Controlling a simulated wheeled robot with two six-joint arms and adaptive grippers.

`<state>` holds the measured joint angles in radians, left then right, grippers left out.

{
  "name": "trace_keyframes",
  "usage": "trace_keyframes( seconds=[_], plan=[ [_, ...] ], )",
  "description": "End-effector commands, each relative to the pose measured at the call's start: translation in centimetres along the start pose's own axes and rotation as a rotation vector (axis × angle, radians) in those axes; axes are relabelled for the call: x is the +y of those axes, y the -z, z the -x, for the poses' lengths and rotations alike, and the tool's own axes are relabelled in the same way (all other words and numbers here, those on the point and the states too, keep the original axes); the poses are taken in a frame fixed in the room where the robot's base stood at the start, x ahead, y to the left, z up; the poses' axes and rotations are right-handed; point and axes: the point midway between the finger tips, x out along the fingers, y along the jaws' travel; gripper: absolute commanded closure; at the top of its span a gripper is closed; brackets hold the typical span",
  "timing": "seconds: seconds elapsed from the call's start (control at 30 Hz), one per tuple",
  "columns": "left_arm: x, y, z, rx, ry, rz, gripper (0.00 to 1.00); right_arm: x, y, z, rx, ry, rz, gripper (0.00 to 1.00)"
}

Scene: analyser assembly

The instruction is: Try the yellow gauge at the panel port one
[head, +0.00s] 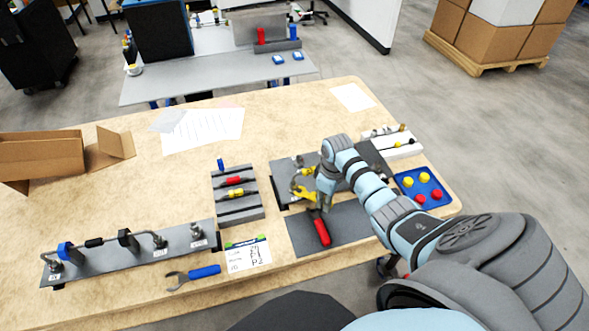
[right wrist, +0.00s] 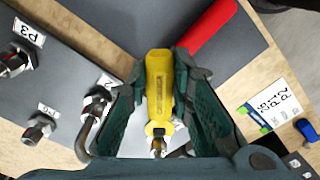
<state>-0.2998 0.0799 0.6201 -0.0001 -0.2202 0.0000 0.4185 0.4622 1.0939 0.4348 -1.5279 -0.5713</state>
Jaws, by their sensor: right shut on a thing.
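My right gripper (right wrist: 160,92) is shut on the yellow gauge (right wrist: 158,85), which lies between its dark green fingers. In the head view the gripper (head: 316,188) is over the dark panel (head: 283,198) in the middle of the table, with yellow (head: 303,192) showing beside it. In the right wrist view, metal port fittings with white labels stand on the panel (right wrist: 75,65) to the left; one label reads P3 (right wrist: 28,32). A metal fitting (right wrist: 157,143) shows at the gauge's lower end; I cannot tell whether they touch. The label of port one is not readable. My left gripper is not in view.
A red-handled tool (head: 321,231) lies on a dark mat (head: 352,222) near the panel. A grey rack (head: 238,212) holds red and yellow pieces to the left. A blue tray (head: 435,186) of caps is at right. A card (head: 248,256) and blue-handled wrench (head: 203,272) lie in front.

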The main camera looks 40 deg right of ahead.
Motion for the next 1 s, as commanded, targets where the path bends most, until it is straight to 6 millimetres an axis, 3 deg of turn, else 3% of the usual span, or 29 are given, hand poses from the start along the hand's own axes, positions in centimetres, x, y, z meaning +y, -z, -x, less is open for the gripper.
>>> trace_keyframes(
  seconds=[0.03, 0.23, 0.43, 0.8, 1.0],
  plan=[
    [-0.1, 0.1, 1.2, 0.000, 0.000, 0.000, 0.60, 0.0, -0.6, 0.7, -0.004, 0.000, 0.000, 1.00],
    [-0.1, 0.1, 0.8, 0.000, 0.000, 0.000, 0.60, 0.1, -2.5, 0.3, -0.001, -0.001, -0.001, 1.00],
    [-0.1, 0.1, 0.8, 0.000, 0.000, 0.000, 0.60, 0.0, -2.9, 0.9, 0.001, -0.001, 0.001, 1.00],
    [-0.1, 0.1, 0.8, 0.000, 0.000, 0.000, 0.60, 0.1, -2.6, 8.8, 0.003, -0.005, 0.001, 1.00],
    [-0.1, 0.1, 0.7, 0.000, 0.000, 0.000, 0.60, 0.1, -2.6, 10.5, 0.000, -0.001, 0.000, 1.00]
  ],
)
